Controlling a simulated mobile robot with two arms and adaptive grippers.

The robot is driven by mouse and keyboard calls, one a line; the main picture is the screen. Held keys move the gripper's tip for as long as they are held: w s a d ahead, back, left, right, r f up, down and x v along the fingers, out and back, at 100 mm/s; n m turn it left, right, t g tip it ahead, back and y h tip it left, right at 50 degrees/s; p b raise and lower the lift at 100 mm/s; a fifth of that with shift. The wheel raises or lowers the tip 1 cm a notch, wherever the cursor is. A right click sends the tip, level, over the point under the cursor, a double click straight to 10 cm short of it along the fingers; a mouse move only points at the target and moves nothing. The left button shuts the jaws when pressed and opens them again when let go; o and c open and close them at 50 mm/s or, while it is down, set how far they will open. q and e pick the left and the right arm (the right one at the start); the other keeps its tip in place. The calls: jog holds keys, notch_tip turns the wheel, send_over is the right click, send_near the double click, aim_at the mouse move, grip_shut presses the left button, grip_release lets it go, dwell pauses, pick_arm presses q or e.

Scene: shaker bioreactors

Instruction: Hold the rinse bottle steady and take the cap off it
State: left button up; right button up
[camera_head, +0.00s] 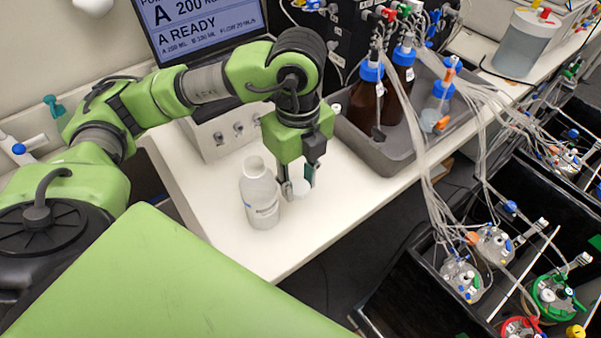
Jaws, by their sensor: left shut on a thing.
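The rinse bottle (260,204), whitish and translucent with a small printed label, stands upright on the white bench left of my left gripper. Its neck is bare and looks open at the top. My left gripper (298,187) points down just right of the bottle, shut on a small white cap (301,188). The cap is apart from the bottle's neck and beside its shoulder; how high it is above the bench is hard to tell. My right gripper is not in view, and nothing is seen holding the bottle.
A grey tray (372,154) with brown bottles (364,100) and tubing stands behind to the right. A boxy instrument (222,132) with a display (195,30) is behind. Bioreactor vessels (466,278) sit in dark bays at the right. The bench (330,222) is clear in front of the tray.

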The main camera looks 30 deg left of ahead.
pick_arm(q)
jog(key=w+a+f, duration=0.1)
jog(key=w+f, duration=0.1)
jog(key=w+a+f+p, duration=0.1)
jog(key=w+f, duration=0.1)
jog(key=w+f+p, duration=0.1)
jog(key=w+f, duration=0.1)
jog(key=shift+w+a, duration=0.35)
jog(key=shift+a, duration=0.05)
jog(key=shift+w+a+f, duration=0.15)
jog(key=shift+w+f, duration=0.25)
jog(key=shift+f, duration=0.2)
notch_tip(320, 180, down, 2)
jog(key=shift+f+p, duration=0.1)
jog(key=shift+p, duration=0.95)
jog(key=shift+f, duration=0.55)
jog(key=shift+f, duration=0.15)
jog(key=o, duration=1.2)
jog(key=shift+o, duration=0.2)
